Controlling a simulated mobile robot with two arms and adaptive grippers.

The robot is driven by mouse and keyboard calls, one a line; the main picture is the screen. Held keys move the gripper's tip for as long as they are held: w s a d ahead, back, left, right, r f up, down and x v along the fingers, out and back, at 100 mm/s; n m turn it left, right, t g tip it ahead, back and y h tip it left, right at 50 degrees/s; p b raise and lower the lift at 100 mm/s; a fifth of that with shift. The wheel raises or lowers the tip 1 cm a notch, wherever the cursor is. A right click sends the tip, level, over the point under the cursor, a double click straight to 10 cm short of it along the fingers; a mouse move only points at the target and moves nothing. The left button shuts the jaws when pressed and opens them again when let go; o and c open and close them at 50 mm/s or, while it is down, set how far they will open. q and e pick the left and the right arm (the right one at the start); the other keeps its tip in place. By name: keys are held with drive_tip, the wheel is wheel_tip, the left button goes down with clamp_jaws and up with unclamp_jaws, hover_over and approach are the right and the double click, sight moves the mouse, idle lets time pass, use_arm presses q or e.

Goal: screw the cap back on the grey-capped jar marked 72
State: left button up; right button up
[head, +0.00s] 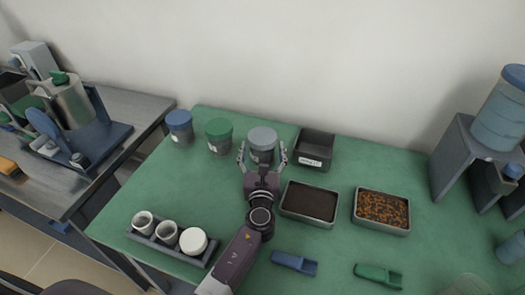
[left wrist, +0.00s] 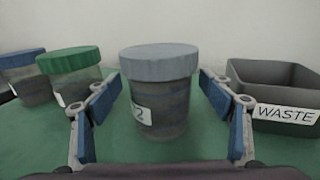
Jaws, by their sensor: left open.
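The grey-capped jar (head: 262,150) stands upright on the green table, between the green-capped jar and the waste bin. In the left wrist view the grey cap (left wrist: 159,62) sits on top of the jar body (left wrist: 165,105); whether it is screwed tight cannot be told. The label is turned to the left and only a "2" shows. My left gripper (head: 262,160) is open, with one finger on each side of the jar. In the left wrist view the fingers (left wrist: 160,100) stand apart from the jar with gaps on both sides. My right gripper is not in view.
A green-capped jar (head: 219,136) and a blue-capped jar (head: 180,128) stand to the left. The waste bin (head: 315,149) is close on the right. Two trays (head: 309,203) (head: 382,211), a cup rack (head: 172,247) and blue (head: 294,263) and green (head: 378,275) scoops lie nearer.

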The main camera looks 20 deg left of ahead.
use_arm(q)
drive_tip(key=c, duration=1.6)
drive_tip(key=shift+r+p, duration=0.3)
drive_tip(key=shift+r, duration=0.25)
wheel_tip(320, 180, up, 19)
drive_tip(key=p, duration=0.7)
